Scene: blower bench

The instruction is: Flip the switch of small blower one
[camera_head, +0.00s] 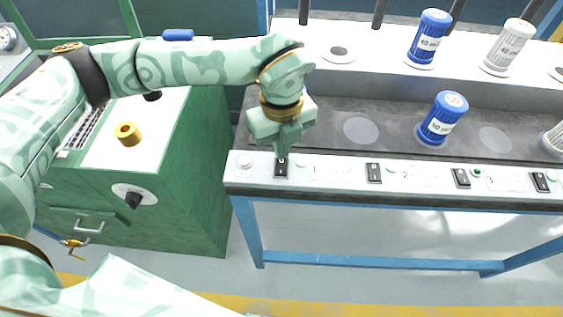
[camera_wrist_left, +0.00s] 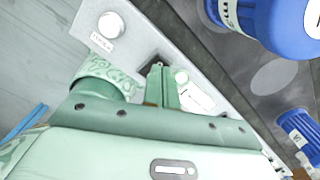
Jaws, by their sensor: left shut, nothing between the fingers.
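A white panel (camera_head: 330,185) along the bench's front edge carries several black rocker switches. The leftmost switch (camera_head: 281,170) is directly below my left gripper (camera_head: 281,154), which is shut and empty and points down. The fingertips are at the switch's far end; whether they touch it I cannot tell. In the left wrist view the shut fingers (camera_wrist_left: 160,84) reach the dark switch, which they mostly hide. Its rocker position cannot be made out. A pale lamp (camera_head: 301,161) is right of this switch, also in the wrist view (camera_wrist_left: 181,77). My right gripper is not in view.
A round white button (camera_head: 245,161) is at the left. Blue canisters (camera_head: 442,118) stand behind. A green cabinet (camera_head: 185,195) is at left.

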